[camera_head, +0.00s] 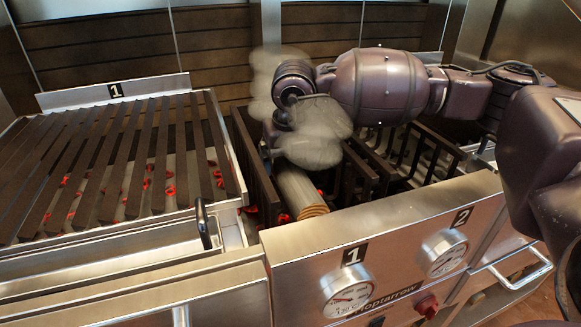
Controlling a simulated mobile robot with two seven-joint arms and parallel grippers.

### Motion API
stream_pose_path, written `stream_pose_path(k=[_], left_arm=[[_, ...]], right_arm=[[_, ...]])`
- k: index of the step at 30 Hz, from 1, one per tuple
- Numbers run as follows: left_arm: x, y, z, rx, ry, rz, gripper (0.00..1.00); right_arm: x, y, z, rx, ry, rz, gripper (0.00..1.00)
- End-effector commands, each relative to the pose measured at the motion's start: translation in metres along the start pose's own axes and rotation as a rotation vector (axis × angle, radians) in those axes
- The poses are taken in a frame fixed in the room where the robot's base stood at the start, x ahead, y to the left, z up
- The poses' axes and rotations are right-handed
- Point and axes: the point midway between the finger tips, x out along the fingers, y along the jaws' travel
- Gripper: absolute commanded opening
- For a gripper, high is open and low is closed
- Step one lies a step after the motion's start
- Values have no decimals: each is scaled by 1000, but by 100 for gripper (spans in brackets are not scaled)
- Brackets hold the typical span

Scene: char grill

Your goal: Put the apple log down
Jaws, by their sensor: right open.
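The apple log (297,190) is a grey-barked round log with a pale cut end facing me. It lies in the open firebox, between dark metal racks, with red glowing coals beside it. My right arm reaches in from the right, and my right gripper (285,143) is over the far part of the log. The gripper is open, but grey smoke covers much of it, so I cannot tell whether its fingers touch the log. The log's far end is hidden. My left gripper is not in view.
A slatted grill grate (118,165) over red coals fills the left side. A dark rack (410,150) stands right of the log. The steel front panel has two gauges (347,291), a red knob (427,305) and handles. A black handle (203,222) rises left of the firebox.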

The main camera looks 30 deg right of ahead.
Motion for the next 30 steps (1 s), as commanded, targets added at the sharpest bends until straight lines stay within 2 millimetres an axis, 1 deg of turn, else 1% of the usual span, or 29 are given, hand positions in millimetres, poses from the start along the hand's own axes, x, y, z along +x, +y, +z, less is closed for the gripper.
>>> stream_pose_path(k=[1, 3, 9, 12, 15, 18, 30], left_arm=[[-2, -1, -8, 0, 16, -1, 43], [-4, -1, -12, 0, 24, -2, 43], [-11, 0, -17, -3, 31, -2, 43], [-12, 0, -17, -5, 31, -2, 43], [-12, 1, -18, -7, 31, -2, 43], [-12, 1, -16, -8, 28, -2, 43], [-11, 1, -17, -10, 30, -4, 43]], right_arm=[[-18, 0, 1, 1, -10, 4, 91], [-33, 0, 1, 0, -12, 4, 91], [-69, 0, 1, 0, -10, 4, 91], [-82, 0, 0, 0, -7, 3, 91], [-90, 0, 0, 0, -5, 2, 91], [-94, 0, 0, -1, -3, 0, 91], [-95, 0, 0, -1, -1, 0, 91]])
